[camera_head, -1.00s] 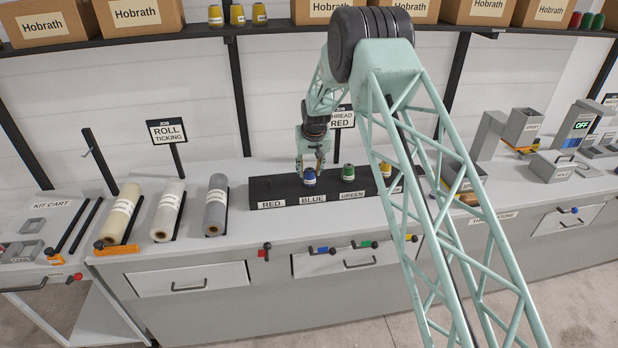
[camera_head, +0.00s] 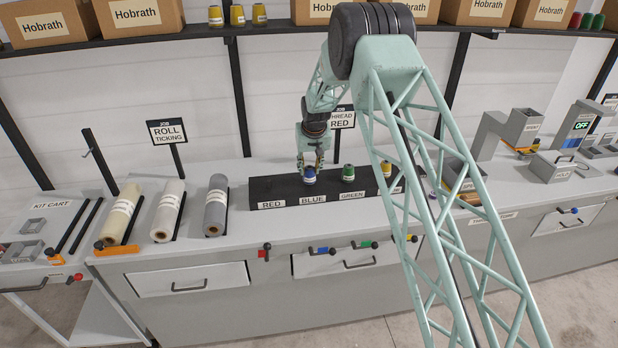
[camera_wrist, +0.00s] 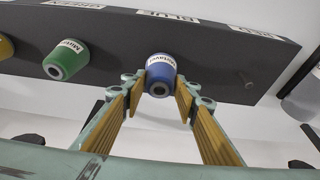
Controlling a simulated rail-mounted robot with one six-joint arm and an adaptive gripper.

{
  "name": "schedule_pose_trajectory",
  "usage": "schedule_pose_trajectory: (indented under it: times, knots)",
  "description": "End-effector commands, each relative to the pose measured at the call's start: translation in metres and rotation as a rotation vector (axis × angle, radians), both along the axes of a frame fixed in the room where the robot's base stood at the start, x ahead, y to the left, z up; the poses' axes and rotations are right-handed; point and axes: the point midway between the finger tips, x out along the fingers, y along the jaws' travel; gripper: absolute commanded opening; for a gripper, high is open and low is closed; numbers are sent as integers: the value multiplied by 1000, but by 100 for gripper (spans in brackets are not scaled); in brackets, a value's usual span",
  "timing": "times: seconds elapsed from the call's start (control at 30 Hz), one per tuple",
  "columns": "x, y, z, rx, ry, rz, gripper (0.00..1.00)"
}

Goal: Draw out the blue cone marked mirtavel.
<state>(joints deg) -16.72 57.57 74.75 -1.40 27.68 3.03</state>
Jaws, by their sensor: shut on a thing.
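The blue cone (camera_head: 309,176) stands at the BLUE place of the black rack (camera_head: 265,190). In the wrist view the blue cone (camera_wrist: 160,73) shows a white label that appears to read Mirtavel. My gripper (camera_head: 309,168) is over it from above. In the wrist view my gripper (camera_wrist: 160,82) has a finger pad against each side of the cone. Whether the cone's base is clear of the rack cannot be told.
A green cone (camera_head: 348,173), also labelled, stands to the right at GREEN, with a yellow cone (camera_head: 386,170) beyond it. The RED place is empty. The THREAD RED sign (camera_head: 341,118) stands behind the rack. Fabric rolls (camera_head: 216,206) lie to the left.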

Motion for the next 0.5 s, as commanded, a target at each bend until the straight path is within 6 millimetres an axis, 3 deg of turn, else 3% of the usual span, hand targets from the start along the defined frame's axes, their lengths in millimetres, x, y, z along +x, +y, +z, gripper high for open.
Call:
schedule_pose_trajectory:
  times: [0.5]
  knots:
    - [0, 0, 12, 1, -2, 0, 15]
